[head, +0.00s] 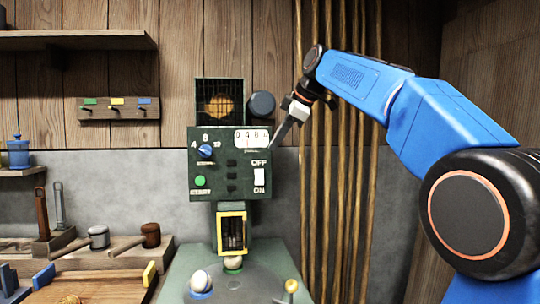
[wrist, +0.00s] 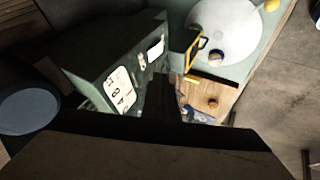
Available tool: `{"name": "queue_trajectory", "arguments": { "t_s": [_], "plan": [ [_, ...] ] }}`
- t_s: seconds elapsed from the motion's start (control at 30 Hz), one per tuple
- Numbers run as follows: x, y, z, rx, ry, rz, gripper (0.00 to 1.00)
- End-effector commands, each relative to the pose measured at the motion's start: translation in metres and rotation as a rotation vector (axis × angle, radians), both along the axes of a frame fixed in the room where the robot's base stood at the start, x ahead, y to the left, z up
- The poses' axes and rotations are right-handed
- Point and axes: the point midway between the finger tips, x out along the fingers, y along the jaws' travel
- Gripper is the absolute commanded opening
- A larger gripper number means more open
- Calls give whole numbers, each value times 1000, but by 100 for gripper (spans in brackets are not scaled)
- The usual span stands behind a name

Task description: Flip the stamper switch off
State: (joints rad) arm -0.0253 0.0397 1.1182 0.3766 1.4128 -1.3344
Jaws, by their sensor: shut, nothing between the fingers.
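The stamper (head: 230,190) is a dark green box with a wire cage on top, and it also shows tilted in the wrist view (wrist: 100,62). Its white switch (head: 259,177) is at the right of the front panel, between the OFF label above and the ON label below. I cannot tell clearly which way the switch is tipped. My gripper (head: 275,144) is shut and empty, pointing down-left beside the box's upper right edge, above and right of the switch. In the wrist view its dark fingers (wrist: 164,98) hide part of the panel.
The panel also has a counter (head: 252,139), a blue knob (head: 205,151) and a green button (head: 200,181). A yellow-framed window (head: 232,233) is below the box. Vertical pipes (head: 329,150) stand at the right. Mallets (head: 99,237) lie on the bench at the left.

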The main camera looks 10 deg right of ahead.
Motion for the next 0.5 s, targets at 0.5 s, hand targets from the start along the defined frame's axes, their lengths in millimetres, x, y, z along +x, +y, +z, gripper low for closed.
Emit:
{"name": "queue_trajectory", "arguments": {
  "t_s": [0.5],
  "plan": [
    [-7, -8, 19, 1, 1, 1, 0]
  ]
}}
